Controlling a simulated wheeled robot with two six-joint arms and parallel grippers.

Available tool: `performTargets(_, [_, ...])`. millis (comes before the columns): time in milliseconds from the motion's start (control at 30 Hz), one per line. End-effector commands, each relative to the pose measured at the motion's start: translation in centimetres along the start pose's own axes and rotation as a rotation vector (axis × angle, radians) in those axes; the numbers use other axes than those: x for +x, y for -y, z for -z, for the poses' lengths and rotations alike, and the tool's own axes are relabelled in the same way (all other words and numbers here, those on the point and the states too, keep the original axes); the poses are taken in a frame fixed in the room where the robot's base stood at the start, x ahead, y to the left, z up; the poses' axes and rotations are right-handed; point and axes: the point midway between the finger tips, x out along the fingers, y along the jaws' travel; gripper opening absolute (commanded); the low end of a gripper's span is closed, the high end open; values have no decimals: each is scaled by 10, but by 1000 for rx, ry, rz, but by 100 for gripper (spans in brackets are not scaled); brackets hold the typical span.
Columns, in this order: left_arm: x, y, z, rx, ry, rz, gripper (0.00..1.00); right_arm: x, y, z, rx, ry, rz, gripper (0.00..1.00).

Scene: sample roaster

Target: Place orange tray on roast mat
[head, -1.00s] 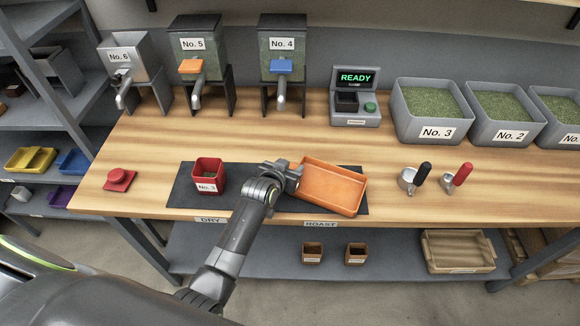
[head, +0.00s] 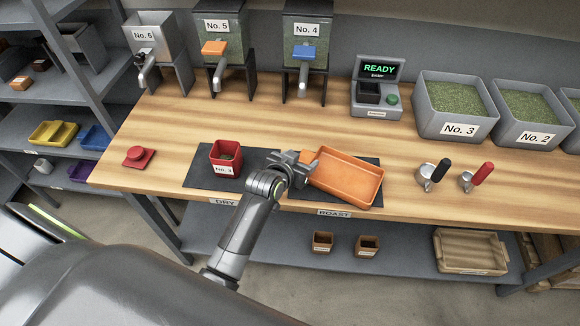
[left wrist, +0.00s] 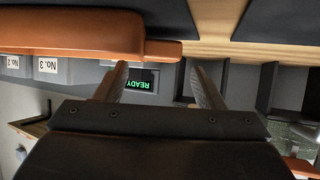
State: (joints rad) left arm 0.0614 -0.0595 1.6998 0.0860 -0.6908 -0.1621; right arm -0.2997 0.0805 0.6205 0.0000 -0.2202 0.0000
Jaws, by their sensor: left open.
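The orange tray (head: 345,178) lies flat on the dark roast mat (head: 308,200), set slightly askew and covering most of it. My left gripper (head: 308,159) is open at the tray's left end, with nothing held between its fingers. In the left wrist view the open fingers (left wrist: 157,80) stand apart, and the tray (left wrist: 75,35) shows at upper left beside one finger. I cannot tell whether that finger touches the tray. My right gripper is out of view.
A red No. 3 cup (head: 226,158) stands on the dry mat (head: 200,178) at left. A red tamper-like object (head: 138,156) lies farther left. Two handled scoops, one black (head: 432,175) and one red (head: 476,178), stand right of the tray.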

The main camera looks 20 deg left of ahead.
Motion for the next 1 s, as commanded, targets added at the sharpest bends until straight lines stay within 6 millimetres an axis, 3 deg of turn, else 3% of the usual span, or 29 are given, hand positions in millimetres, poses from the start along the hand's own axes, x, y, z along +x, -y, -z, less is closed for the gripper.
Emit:
performTargets(200, [-35, 0, -1, -2, 0, 1, 62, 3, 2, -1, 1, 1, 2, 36])
performTargets(433, [-62, 0, -1, -2, 0, 0, 62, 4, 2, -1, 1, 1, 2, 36])
performTargets(1000, [-70, 0, 0, 0, 0, 0, 62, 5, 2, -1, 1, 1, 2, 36])
